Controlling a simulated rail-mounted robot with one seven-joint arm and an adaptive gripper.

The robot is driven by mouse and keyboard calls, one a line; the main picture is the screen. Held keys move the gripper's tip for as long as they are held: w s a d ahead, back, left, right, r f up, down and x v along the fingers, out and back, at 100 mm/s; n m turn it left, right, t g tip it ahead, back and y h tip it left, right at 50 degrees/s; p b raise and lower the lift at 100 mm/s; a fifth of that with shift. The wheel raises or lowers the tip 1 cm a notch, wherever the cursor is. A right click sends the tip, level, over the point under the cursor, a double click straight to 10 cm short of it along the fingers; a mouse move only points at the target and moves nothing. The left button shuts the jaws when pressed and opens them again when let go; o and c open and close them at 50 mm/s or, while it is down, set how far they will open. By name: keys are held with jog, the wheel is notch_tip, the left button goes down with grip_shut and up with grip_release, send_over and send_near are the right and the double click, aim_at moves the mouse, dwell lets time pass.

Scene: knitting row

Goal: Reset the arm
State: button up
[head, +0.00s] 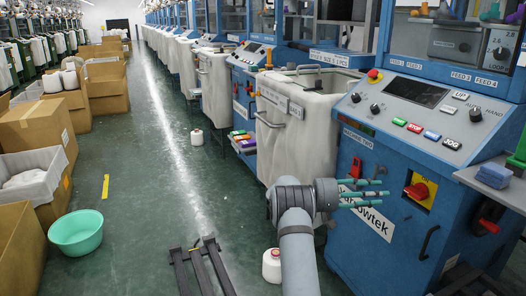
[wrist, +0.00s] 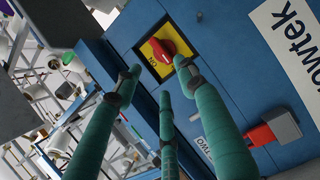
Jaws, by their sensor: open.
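My gripper (head: 385,193) has three teal-wrapped fingers and is open and empty. In the head view it points right, in front of the blue machine, with its tips left of the red rotary switch (head: 418,190) on its yellow plate. In the wrist view the spread fingertips (wrist: 160,78) lie just below the same red switch (wrist: 167,50), where "ON" can be read on the plate. A gap shows between the tips and the switch in the head view. I cannot tell its exact depth.
The sloped control panel (head: 420,110) is above my gripper. A white fabric bin (head: 300,135) stands left of the machine. A yarn cone (head: 271,266) and a black floor frame (head: 203,268) are near my arm. A green basin (head: 76,233) is at left; the aisle (head: 160,150) is mostly clear.

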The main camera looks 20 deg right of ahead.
aim_at(410, 191)
jog(key=x, duration=1.1)
jog(key=shift+a+r, duration=0.1)
jog(key=shift+a, duration=0.1)
jog(key=v, duration=1.2)
jog(key=x, duration=1.2)
jog(key=shift+s+d, duration=0.1)
jog(key=shift+d, duration=0.1)
jog(key=shift+m+b, duration=0.5)
jog(key=shift+m+y+b, duration=0.3)
jog(key=shift+m+y, duration=0.1)
jog(key=shift+m, duration=0.4)
jog(key=shift+a, duration=0.1)
jog(key=shift+r, duration=0.1)
